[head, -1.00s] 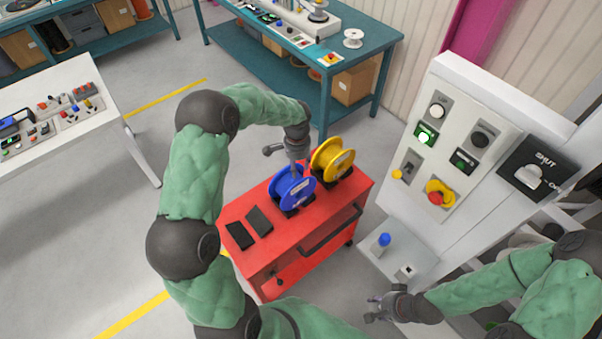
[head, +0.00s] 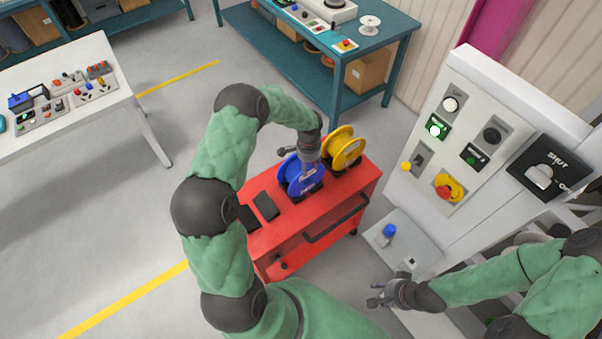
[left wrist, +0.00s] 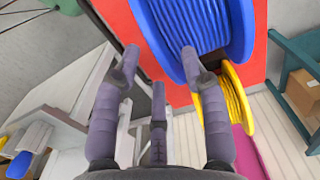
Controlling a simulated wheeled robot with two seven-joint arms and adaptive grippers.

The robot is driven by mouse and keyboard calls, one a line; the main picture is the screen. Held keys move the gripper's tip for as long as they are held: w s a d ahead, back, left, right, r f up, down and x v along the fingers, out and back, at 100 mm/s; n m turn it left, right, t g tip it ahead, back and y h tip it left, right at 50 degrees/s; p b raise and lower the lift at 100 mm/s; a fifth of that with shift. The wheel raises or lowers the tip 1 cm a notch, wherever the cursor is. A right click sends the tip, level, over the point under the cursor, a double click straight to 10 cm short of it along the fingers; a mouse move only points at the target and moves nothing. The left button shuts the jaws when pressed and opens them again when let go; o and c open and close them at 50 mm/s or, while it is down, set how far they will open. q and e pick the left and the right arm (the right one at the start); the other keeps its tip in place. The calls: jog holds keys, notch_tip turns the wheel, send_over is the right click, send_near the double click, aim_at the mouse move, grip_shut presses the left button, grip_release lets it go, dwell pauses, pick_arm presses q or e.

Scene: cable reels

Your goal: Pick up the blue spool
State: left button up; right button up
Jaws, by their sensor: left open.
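The blue spool (head: 296,178) stands on the red cart (head: 318,215), partly hidden behind my left gripper (head: 309,160). It also shows large at the top of the left wrist view (left wrist: 195,30). In that view my left gripper (left wrist: 155,70) is open, with its fingers spread and nothing between them. Its right fingertip overlaps the spool's lower flange in the picture; I cannot tell whether it touches. My right gripper (head: 380,296) is in front of the grey control cabinet, away from the cart; its jaw state is too small to tell.
A yellow spool (head: 344,148) stands right beside the blue one. Dark pads (head: 264,205) lie on the cart's left part. The control cabinet (head: 455,140) rises to the right. A teal bench (head: 385,45) is behind, and a white table (head: 90,110) is at the left.

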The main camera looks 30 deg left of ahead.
pick_arm(q)
jog(key=shift+f, duration=0.4)
grip_shut()
jog(key=shift+r, duration=0.1)
